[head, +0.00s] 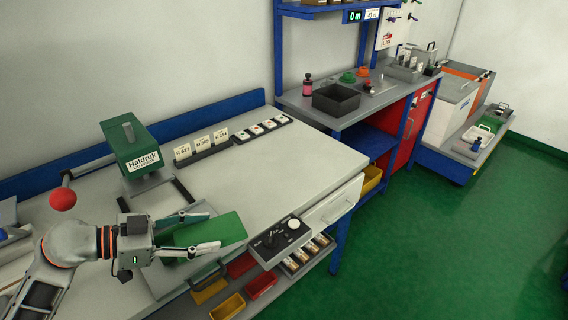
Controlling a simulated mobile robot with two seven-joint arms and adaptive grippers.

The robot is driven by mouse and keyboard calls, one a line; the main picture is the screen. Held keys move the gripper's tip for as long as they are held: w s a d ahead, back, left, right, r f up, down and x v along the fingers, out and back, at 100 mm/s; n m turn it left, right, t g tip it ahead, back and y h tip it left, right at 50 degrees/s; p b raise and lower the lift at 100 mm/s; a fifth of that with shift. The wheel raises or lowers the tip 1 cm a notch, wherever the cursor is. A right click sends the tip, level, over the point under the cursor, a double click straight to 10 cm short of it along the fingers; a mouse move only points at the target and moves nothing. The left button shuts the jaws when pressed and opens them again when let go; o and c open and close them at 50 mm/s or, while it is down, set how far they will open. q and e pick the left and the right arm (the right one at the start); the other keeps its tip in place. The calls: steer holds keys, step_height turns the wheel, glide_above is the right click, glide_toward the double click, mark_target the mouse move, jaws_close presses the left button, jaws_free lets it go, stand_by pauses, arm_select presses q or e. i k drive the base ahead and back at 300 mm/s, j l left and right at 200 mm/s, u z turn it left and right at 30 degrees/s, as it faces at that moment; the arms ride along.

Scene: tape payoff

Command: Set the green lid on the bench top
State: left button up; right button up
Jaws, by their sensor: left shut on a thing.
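The green lid (222,230) is a flat, rectangular green piece. My left gripper (213,231) comes in from the left and is shut on it, with one finger along its far side and one along its near side. The lid is over the front part of the bench top (270,160), beside the black control box. I cannot tell whether it touches the bench. The gripper hides part of the lid's left end. My right gripper is not in view.
A green press labelled Haldruk (132,150) and a red ball knob (63,199) stand behind the gripper. A control box (280,241) juts from the front edge. Card holders (202,146) line the back. The bench's right part is clear.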

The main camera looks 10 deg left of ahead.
mark_target(317, 150)
steer(key=i+l+z, duration=0.85)
steer(key=i+z, duration=0.25)
steer(key=i, duration=0.15)
steer(key=i+l, duration=0.1)
steer(key=i, duration=1.1)
steer(key=i+u, duration=0.35)
steer(key=u, duration=0.15)
steer(key=i+l+u, duration=0.25)
steer(key=u, duration=0.25)
steer(key=i+u, duration=0.15)
steer(key=u, duration=0.2)
steer(key=i+l+u, duration=0.2)
steer(key=u, duration=0.15)
steer(key=i+l+u, duration=0.1)
steer(key=u, duration=0.3)
steer(key=i+l+u, duration=0.2)
steer(key=u, duration=0.25)
steer(key=i+l+u, duration=0.1)
steer(key=l+u, duration=0.25)
steer(key=u, duration=0.15)
steer(key=i+l+u, duration=0.1)
steer(key=l+u, duration=0.15)
steer(key=i+l+u, duration=0.2)
steer(key=l, duration=0.2)
steer(key=k, duration=0.1)
